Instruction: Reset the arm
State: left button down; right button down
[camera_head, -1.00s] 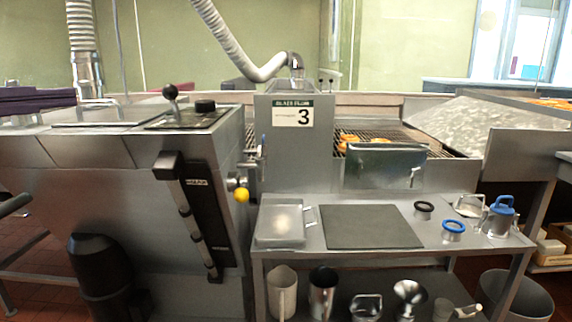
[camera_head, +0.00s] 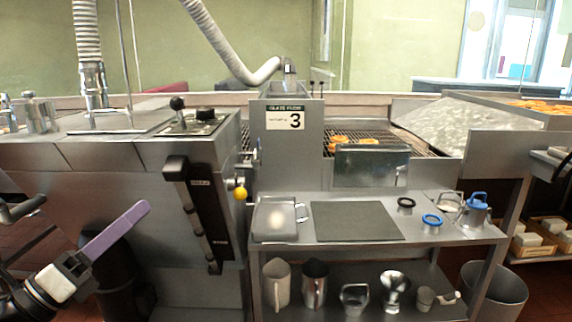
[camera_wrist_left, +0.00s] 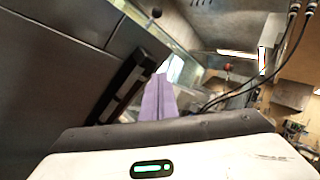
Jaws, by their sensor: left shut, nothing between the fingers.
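My left gripper (camera_head: 146,206) is at the lower left of the head view, with long purple fingers and a white wrist. It is shut and empty, pointing up and to the right. It is in front of the steel glazing machine (camera_head: 85,170), and its fingers partly cover a black cylinder (camera_head: 118,268). In the left wrist view the purple fingers (camera_wrist_left: 158,95) lie together with nothing between them. My right gripper is not in view.
The machine's black lever panel (camera_head: 200,215) and yellow knob (camera_head: 240,194) are right of the gripper. A steel table (camera_head: 450,236) holds a tray (camera_head: 275,220), a dark mat (camera_head: 355,222) and blue-trimmed items. Jugs stand on its lower shelf. Donuts (camera_head: 338,142) lie on a rack behind.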

pick_arm(q)
jog(key=s+f+n+g+y+p, duration=0.15)
jog(key=f+n+y, duration=0.25)
jog(key=f+n, duration=0.45)
jog(key=s+d+f+n+y, duration=0.1)
jog(key=s+f+n+y, duration=0.2)
jog(key=f+n, duration=0.5)
jog(key=s+f+n+y+p, duration=0.15)
jog(key=f+n+y, duration=0.25)
jog(key=f+n, duration=0.4)
jog(key=s+d+f+n+g, duration=0.4)
jog(key=s+f+n, duration=0.1)
jog(key=s+f, duration=0.4)
jog(key=s+d+f+n+g, duration=0.3)
jog(key=s+d+f+n, duration=0.2)
jog(key=s+f, duration=0.4)
jog(key=shift+s+g+p, duration=0.3)
jog(key=shift+s+g, duration=0.05)
jog(key=shift+s, duration=0.15)
